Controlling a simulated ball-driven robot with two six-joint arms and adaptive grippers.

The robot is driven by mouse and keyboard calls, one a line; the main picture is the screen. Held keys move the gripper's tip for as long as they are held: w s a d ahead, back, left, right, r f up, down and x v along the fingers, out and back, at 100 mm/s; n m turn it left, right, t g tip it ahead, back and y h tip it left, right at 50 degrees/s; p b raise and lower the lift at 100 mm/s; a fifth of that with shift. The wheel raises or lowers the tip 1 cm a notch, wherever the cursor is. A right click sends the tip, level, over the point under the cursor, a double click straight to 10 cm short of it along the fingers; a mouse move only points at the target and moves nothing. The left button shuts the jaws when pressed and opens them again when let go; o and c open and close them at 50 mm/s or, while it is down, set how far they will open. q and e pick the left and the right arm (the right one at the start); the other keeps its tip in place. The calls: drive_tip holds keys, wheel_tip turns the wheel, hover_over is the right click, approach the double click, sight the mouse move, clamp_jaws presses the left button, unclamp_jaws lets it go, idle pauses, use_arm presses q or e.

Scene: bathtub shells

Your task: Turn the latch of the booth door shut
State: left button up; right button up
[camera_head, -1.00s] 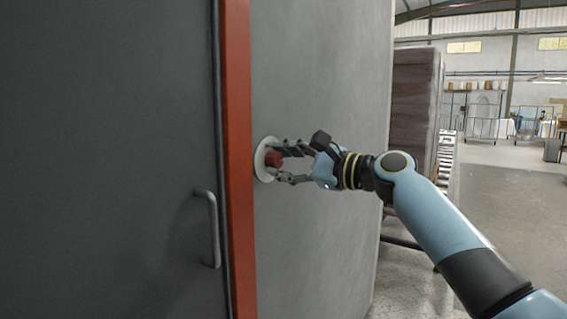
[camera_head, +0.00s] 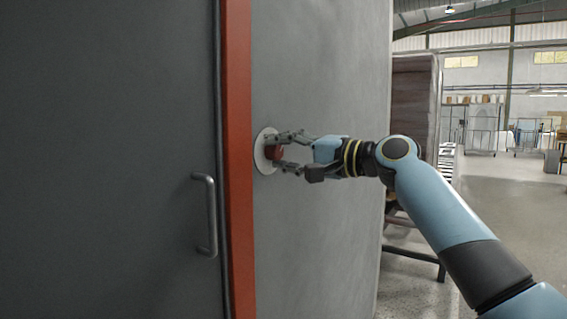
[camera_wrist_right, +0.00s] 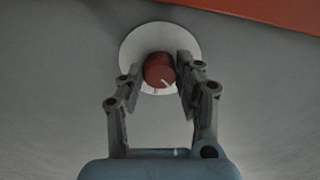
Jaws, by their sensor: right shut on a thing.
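The latch is a red round knob (camera_head: 273,153) on a white disc (camera_head: 260,152), set in the grey wall just right of the booth door's red frame. My right gripper (camera_head: 275,152) is shut on the red knob, one finger above and one below it in the head view. In the right wrist view the knob (camera_wrist_right: 159,70) sits between the two fingers, in front of the white disc (camera_wrist_right: 140,42), with a pale mark on its face. The grey booth door (camera_head: 110,150) stands at the left, against the red frame. My left gripper is not in view.
A metal pull handle (camera_head: 208,215) stands out from the door, left of the red frame (camera_head: 238,150). Right of the booth wall (camera_head: 320,230) are a dark stacked block (camera_head: 413,110) and open hall floor.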

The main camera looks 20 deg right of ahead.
drive_tip(key=n+b, duration=0.1)
drive_tip(key=n, duration=0.1)
drive_tip(key=n+b, duration=0.1)
drive_tip(key=n, duration=0.1)
drive_tip(key=shift+f+n+b, duration=0.3)
drive_tip(key=shift+f+b, duration=0.05)
drive_tip(key=shift+r+n+b, duration=0.1)
drive_tip(key=shift+n+b, duration=0.9)
drive_tip(key=shift+n, duration=0.7)
drive_tip(key=o, duration=1.1)
drive_tip(key=shift+r, duration=0.15)
drive_tip(key=shift+o, duration=0.2)
drive_tip(key=v, duration=1.2)
drive_tip(key=shift+d, duration=0.1)
